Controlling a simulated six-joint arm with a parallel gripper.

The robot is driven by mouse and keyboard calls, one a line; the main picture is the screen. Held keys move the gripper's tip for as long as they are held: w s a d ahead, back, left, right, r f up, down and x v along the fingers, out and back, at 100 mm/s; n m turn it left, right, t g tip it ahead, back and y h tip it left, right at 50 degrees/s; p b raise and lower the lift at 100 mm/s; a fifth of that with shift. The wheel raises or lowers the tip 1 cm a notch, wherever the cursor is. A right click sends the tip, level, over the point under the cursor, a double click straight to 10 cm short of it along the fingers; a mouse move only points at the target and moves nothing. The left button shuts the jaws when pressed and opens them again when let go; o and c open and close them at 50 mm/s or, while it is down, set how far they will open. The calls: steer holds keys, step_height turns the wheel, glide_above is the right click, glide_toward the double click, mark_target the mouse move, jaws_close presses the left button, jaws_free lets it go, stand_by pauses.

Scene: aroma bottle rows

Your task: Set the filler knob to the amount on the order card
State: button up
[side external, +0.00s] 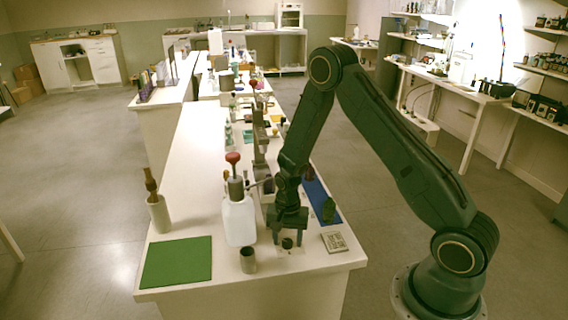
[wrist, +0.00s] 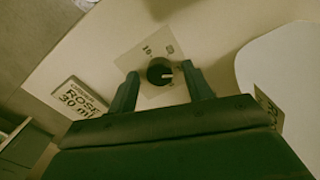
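The filler knob (wrist: 158,71) is a small black round knob with a pale pointer mark aimed right in the wrist view. It sits on a pale dial plate (wrist: 135,61) where a "10" can be read; other marks are hidden or too small. In the side external view the knob (side external: 287,243) is below my gripper (side external: 288,234). In the wrist view my gripper (wrist: 160,76) has its two fingers apart, one on each side of the knob, with gaps visible. The order card (wrist: 78,97) reads "ROSE 30 ml"; it lies on the bench right of the knob in the side external view (side external: 334,242).
A white filler bottle with a red-topped pump (side external: 239,220) stands close left of my gripper. A small metal cup (side external: 248,261), a green mat (side external: 177,262) and a diffuser-like bottle (side external: 159,212) are further left. The bench's front edge is near.

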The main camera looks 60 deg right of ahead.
steer(key=shift+r, duration=0.1)
step_height(320, 180, up, 14)
steer(key=shift+f, duration=0.2)
stand_by(0.8)
steer(key=shift+r, duration=0.1)
step_height(320, 180, up, 15)
steer(key=n+t, duration=0.3)
steer(key=n, duration=0.3)
glide_above(287, 241)
steer(key=s+a, duration=0.5)
steer(key=s, duration=0.3)
steer(key=s+a+r+n+t, duration=0.1)
steer(key=s+a+r+n, duration=0.1)
steer(key=s, duration=0.5)
steer(key=s+a+r+n+t, duration=0.1)
steer(key=s+a+r+n, duration=0.1)
steer(key=s+r+n, duration=0.2)
steer(key=s, duration=0.3)
steer(key=shift+r+n+t, duration=0.3)
steer(key=shift+n, duration=0.1)
